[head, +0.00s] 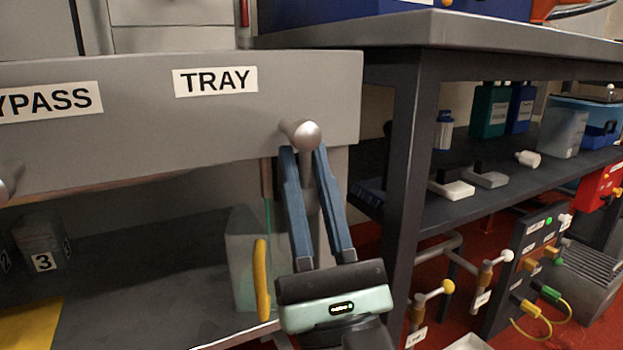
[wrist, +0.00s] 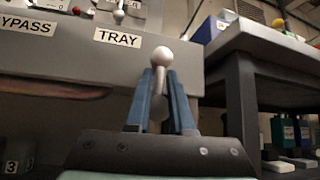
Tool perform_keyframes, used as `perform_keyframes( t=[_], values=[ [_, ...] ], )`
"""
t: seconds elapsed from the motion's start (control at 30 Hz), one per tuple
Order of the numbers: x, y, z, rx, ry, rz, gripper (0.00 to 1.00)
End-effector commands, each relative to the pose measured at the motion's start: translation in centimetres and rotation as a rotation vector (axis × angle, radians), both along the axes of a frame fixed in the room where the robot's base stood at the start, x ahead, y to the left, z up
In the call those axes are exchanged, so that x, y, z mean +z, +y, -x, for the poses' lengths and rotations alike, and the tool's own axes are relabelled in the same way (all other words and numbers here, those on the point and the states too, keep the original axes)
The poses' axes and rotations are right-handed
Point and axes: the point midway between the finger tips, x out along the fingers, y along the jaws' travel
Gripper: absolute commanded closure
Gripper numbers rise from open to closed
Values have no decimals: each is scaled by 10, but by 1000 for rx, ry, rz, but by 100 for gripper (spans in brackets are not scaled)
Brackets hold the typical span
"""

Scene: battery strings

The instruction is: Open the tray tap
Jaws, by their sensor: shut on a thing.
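The tray tap (head: 302,132) is a pale metal fitting with a rounded knob on the grey panel, under the white TRAY label (head: 215,80). A grey stem runs down from the knob, between my fingers. In the wrist view the tap's knob (wrist: 162,57) sits just above my fingertips. My gripper (head: 304,154), with two blue fingers, comes from below and is shut on the tap, one finger on each side. The fingers hide part of the stem, and its lower end is hard to make out.
A BYPASS label (head: 48,101) marks the panel's left part, with another knob (head: 8,182) at the picture's edge. A clear container (head: 245,255) and a yellow curved piece (head: 261,280) are just left of my gripper. A dark table leg (head: 405,190) stands close on the right.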

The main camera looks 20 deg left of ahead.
Motion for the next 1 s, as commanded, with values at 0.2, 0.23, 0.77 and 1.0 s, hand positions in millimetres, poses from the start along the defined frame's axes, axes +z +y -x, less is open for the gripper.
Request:
perform_keyframes(
  t=[0.2,0.23,0.77,1.0],
  values=[
    [-8,8,-3,5,9,26,100],
    [-8,8,-3,5,9,26,100],
    [-5,4,-3,-1,5,15,57],
    [-17,-4,5,-2,9,14,57]
  ],
)
